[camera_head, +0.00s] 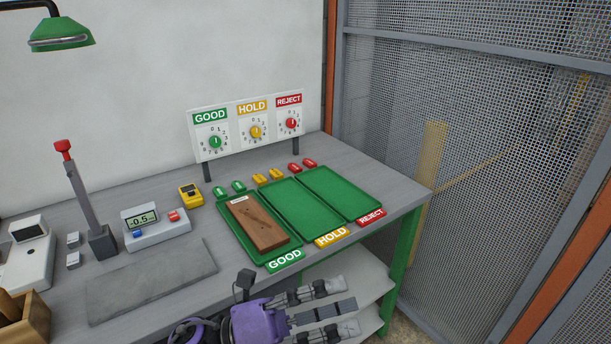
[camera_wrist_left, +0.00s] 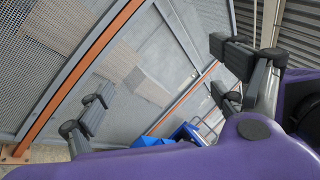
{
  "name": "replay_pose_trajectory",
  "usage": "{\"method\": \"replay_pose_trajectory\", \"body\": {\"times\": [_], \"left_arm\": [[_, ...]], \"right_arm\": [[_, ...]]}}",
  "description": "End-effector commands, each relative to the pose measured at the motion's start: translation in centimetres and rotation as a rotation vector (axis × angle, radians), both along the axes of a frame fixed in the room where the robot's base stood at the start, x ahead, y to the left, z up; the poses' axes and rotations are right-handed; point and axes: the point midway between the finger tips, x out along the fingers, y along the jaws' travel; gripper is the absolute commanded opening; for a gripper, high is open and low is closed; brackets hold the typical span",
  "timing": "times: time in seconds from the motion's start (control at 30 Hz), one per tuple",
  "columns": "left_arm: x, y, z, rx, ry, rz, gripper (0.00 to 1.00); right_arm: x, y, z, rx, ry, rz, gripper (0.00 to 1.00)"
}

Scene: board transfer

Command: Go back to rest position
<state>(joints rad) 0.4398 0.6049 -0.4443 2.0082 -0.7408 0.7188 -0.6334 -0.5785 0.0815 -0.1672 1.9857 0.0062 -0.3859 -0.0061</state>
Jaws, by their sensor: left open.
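My left gripper (camera_head: 338,309) is open and empty in the head view, in front of the bench's front edge, with its fingers pointing right. Its spread fingers also show in the left wrist view (camera_wrist_left: 165,95), with nothing between them. A brown wooden board (camera_head: 257,223) with a small white label lies in the green GOOD tray (camera_head: 287,258), apart from the gripper. The HOLD tray (camera_head: 305,207) and the REJECT tray (camera_head: 342,193) are empty. My right gripper is not in view.
The grey bench (camera_head: 215,222) carries a grey mat (camera_head: 150,281), a digital gauge (camera_head: 155,229), a lever stand (camera_head: 100,240) and a wooden box (camera_head: 25,322). A dial panel (camera_head: 250,125) stands behind the trays. A mesh fence (camera_head: 480,150) rises at right.

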Motion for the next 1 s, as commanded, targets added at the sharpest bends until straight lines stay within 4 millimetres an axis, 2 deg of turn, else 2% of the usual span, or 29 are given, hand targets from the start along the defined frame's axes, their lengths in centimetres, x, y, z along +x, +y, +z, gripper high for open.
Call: {"method": "replay_pose_trajectory", "body": {"times": [0.07, 0.17, 0.27, 0.33, 0.43, 0.5, 0.6, 0.7, 0.8, 0.87, 1.0], "left_arm": [[2.1, 2.3, -1.1, -0.121, 0.275, 0.147, 0.88], [4.4, 6.3, -4.7, -0.272, 0.618, 0.327, 0.88], [4.8, 11.1, -10.2, -0.435, 0.960, 0.506, 0.88], [3.8, 14.3, -14.5, -0.548, 1.175, 0.624, 0.88], [0.9, 18.2, -20.5, -0.703, 1.447, 0.774, 0.88], [-2.1, 20.4, -24.4, -0.811, 1.618, 0.872, 0.88], [-7.2, 22.8, -29.2, -0.961, 1.832, 1.000, 0.88], [-12.0, 24.2, -32.7, -1.091, 1.995, 1.103, 0.88], [-15.8, 24.8, -34.9, -1.187, 2.106, 1.173, 0.88], [-17.3, 25.0, -35.7, -1.228, 2.149, 1.202, 0.88], [-17.6, 25.1, -35.8, -1.233, 2.154, 1.205, 0.88]], "right_arm": [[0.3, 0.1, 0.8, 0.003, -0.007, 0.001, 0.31], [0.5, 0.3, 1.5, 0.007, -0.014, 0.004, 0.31], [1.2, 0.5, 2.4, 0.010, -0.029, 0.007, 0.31], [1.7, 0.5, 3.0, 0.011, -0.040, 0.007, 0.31], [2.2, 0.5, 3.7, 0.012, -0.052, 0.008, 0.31], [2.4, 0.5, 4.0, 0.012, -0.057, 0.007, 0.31], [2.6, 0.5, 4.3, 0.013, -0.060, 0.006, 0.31], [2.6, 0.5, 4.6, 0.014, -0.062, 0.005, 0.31], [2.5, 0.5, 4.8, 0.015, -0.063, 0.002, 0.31], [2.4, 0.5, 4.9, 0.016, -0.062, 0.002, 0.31], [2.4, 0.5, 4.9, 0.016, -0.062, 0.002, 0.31]]}}
